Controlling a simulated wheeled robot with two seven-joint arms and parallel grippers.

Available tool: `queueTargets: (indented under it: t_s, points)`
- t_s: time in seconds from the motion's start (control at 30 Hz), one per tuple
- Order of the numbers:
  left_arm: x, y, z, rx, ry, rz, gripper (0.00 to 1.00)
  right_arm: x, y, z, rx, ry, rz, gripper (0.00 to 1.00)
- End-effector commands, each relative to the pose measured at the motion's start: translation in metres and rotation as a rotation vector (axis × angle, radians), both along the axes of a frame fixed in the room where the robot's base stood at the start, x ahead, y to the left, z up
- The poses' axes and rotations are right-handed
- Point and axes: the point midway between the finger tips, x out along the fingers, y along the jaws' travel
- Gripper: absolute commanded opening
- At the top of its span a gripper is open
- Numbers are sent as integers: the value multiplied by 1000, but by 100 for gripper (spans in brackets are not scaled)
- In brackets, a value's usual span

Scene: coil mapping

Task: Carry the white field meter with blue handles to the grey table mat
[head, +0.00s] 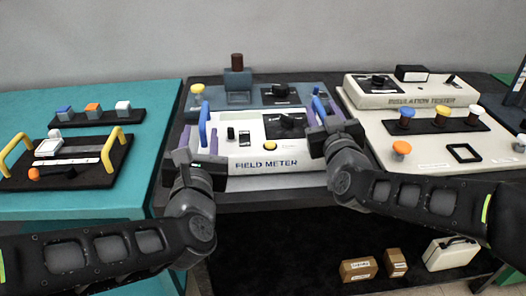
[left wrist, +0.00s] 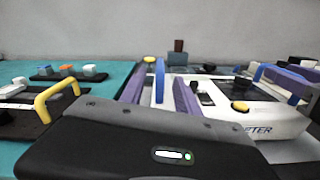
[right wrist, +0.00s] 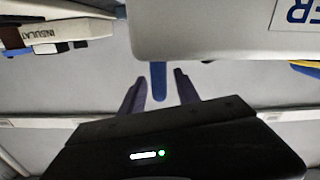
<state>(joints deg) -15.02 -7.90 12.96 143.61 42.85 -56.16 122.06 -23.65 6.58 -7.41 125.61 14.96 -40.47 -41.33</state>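The white field meter (head: 262,154) stands at the front of the dark middle table, its label facing me. Its left blue handle (head: 203,124) and right blue handle (head: 320,110) rise at its two ends. My left gripper (head: 199,150) is open at the left handle; in the left wrist view, the handle (left wrist: 160,80) stands between the spread fingers. My right gripper (head: 325,120) is open at the right handle; in the right wrist view, the handle (right wrist: 158,80) lies between the fingers with gaps.
A blue-grey device (head: 239,97) stands right behind the meter. A teal table (head: 70,206) at left bears a black tray with yellow handles (head: 62,182). At right are the insulation tester (head: 405,100) and a cream panel (head: 430,158). Boxes (head: 359,270) lie below.

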Motion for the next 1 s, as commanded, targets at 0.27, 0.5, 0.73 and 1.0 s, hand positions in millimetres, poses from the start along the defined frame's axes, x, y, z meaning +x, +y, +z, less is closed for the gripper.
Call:
queueTargets:
  t_s: [0.27, 0.5, 0.73, 1.0]
  points:
    - [-13, -1, -1, 0, 1, 1, 38, 0, 0, 0, 0, 0, 0, 38]
    - [-13, -1, -1, 0, 1, 1, 38, -1, 0, 0, 0, 0, 0, 38]
    - [-13, -1, -1, 0, 1, 1, 38, -20, -3, 1, 0, -1, 0, 38]
    - [-12, -1, -1, 0, 1, 1, 38, -63, -8, 1, 1, -2, 0, 38]
